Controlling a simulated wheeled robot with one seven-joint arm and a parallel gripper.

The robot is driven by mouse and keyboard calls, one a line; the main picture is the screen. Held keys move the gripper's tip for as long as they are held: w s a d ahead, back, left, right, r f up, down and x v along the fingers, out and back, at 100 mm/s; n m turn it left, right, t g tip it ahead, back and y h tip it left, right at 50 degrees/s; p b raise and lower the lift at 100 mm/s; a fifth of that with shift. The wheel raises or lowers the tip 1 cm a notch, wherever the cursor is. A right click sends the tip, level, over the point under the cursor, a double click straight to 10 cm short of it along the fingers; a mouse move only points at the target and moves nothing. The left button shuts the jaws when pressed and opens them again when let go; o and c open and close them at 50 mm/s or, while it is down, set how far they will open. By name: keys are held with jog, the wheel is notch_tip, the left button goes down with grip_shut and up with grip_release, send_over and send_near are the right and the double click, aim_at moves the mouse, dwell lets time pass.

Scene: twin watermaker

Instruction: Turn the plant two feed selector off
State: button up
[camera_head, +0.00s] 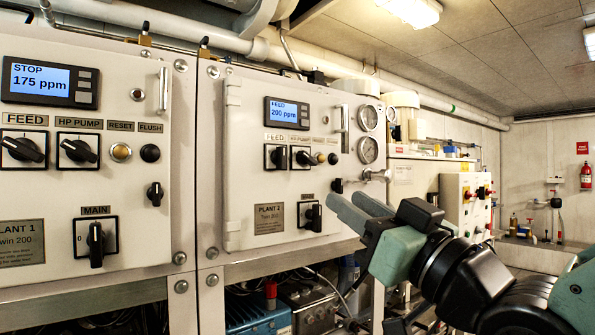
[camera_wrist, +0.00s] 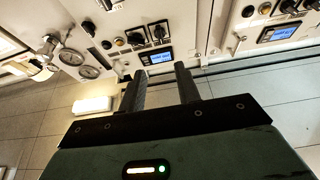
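The plant two panel (camera_head: 270,190) is a white box door with a blue display (camera_head: 287,112) reading "FEED 200 ppm". The plant two feed selector (camera_head: 276,157) is a black knob on a square plate under the FEED label; its exact pointing is too small to tell. It also shows in the upside-down wrist view (camera_wrist: 158,31), behind the fingertips. The HP pump selector (camera_head: 300,157) is just right of it. My gripper (camera_head: 344,197) is in front of the panel, lower right of the feed selector. In the wrist view its two fingers (camera_wrist: 160,70) are apart, empty and touching no selector.
The plant one panel (camera_head: 85,165) stands at left with similar knobs and a "STOP 175 ppm" display. The plant two main switch (camera_head: 310,216) lies close to my fingers. A door handle (camera_head: 345,118), gauges (camera_head: 368,118) and a valve (camera_head: 376,174) stick out at the right.

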aim_at(284, 157)
jog(key=p+x, duration=1.4)
jog(key=x, duration=0.3)
jog(key=shift+a+f, duration=0.1)
jog(key=c, duration=0.7)
